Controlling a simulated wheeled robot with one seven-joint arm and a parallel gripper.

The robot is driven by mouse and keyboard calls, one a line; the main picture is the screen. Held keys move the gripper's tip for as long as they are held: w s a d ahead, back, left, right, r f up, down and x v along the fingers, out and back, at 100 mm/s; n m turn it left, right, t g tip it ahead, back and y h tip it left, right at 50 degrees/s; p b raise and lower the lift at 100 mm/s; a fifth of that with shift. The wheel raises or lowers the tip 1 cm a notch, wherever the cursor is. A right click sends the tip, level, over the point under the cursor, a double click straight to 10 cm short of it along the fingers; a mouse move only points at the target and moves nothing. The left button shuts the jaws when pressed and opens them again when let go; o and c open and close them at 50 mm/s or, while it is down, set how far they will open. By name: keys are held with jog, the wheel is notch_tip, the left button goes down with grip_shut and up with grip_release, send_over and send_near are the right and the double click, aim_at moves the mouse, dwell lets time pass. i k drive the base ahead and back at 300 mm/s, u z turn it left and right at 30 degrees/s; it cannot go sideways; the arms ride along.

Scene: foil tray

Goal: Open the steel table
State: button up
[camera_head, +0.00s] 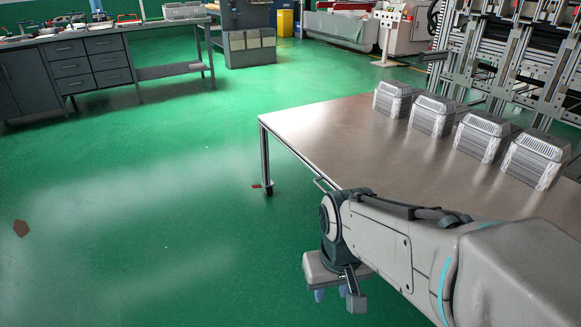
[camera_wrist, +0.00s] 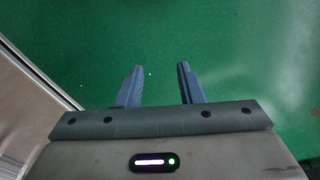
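The steel table (camera_head: 335,135) stands right of centre in the head view, with a bare metal top and thin legs. A small bar handle (camera_head: 321,184) sticks out from its near left edge, partly covered by my arm. My gripper (camera_head: 332,294) hangs low at the near left side of the table, clear of the handle. In the wrist view the two blue fingers of my gripper (camera_wrist: 158,78) are spread with only green floor between them. A metal part of the table (camera_wrist: 25,110) shows at the left of that view. Any drawer front is hidden from the head view.
Several foil trays (camera_head: 433,115) stand in a row along the far right of the tabletop. A metal frame rack (camera_head: 520,55) rises behind them. A grey workbench (camera_head: 90,65) stands at the back left. The green floor left of the table is open.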

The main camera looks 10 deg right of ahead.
aim_at(346, 143)
jog(key=i, duration=0.95)
jog(key=z, duration=0.05)
